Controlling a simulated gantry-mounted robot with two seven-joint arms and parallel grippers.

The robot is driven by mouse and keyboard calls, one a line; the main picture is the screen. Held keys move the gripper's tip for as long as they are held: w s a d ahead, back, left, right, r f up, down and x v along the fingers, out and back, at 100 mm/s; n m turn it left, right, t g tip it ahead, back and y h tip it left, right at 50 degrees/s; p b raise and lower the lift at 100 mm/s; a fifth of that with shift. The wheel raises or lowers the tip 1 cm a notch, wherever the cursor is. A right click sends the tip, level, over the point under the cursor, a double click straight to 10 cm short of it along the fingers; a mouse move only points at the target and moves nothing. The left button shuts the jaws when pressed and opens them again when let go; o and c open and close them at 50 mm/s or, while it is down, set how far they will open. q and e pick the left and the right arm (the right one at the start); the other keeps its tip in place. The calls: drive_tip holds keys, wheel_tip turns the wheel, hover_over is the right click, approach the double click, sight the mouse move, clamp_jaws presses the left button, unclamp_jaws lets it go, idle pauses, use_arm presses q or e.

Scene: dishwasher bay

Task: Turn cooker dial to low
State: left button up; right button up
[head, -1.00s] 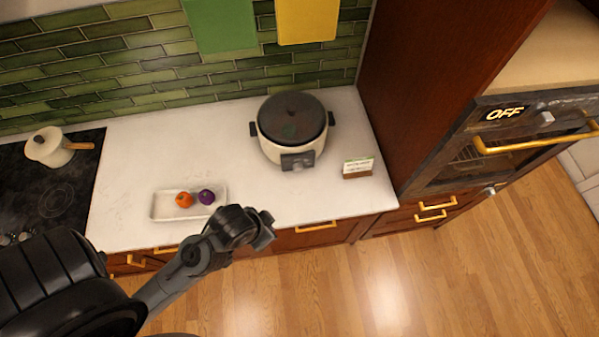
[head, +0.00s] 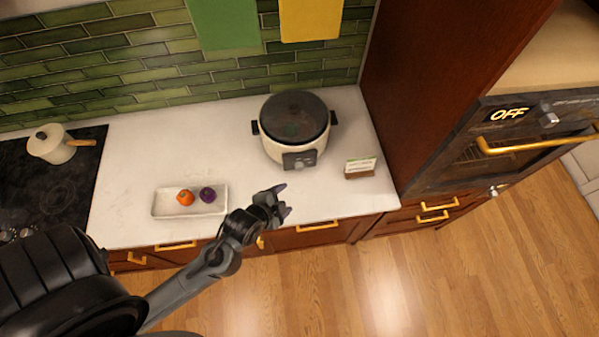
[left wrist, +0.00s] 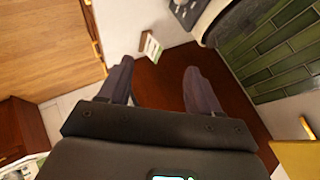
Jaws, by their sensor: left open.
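The cooker (head: 293,128) is a cream pot with a dark lid and black side handles, standing on the white counter near the back wall. Its dial (head: 299,164) is on the dark front panel, facing the counter's front edge. My left gripper (head: 283,199) is open and empty near the counter's front edge, in front of the cooker and apart from it. In the left wrist view, the two fingers (left wrist: 158,88) are spread with nothing between them. Part of the cooker (left wrist: 208,18) and its panel with the dial (left wrist: 182,6) show at the top edge there. My right gripper is not in view.
A white tray (head: 165,211) with an orange and a purple item lies left of my gripper. A small card on a wooden stand (head: 360,168) is right of the cooker. A stovetop with a pot (head: 55,147) is at left. A tall wooden cabinet (head: 420,80) and oven (head: 465,160) bound the right.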

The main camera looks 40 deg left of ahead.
use_arm(q)
drive_tip(key=w+a+f+m+t+y+b, duration=0.2)
drive_tip(key=w+a+f+m+y+b, duration=0.15)
drive_tip(key=f, duration=0.45)
drive_tip(key=m+t+y+b, duration=0.2)
drive_tip(key=m+y+b, duration=0.2)
drive_tip(key=y+b, duration=0.5)
approach(299, 169)
drive_tip(key=s, duration=0.2)
drive_tip(key=s+h+b, duration=0.1)
drive_tip(key=s, duration=0.1)
drive_tip(key=s+h+b, duration=0.1)
drive_tip(key=s, duration=0.1)
drive_tip(key=shift+s+a+r+n, duration=0.1)
drive_tip(key=shift+a+r+n, duration=0.15)
drive_tip(key=shift+a, duration=0.1)
drive_tip(key=shift+n, duration=0.3)
drive_tip(key=w+b, duration=0.1)
drive_tip(key=w+d, duration=0.1)
drive_tip(key=w+b, duration=0.1)
drive_tip(key=shift+w+d+b, duration=0.3)
drive_tip(key=shift+w+d, duration=0.05)
drive_tip(key=shift+w, duration=0.05)
drive_tip(key=shift+w+a+r, duration=0.15)
drive_tip(key=shift+w+a, duration=0.15)
drive_tip(key=shift+w, duration=0.3)
drive_tip(key=x, duration=0.9)
drive_tip(key=shift+w+a, duration=0.3)
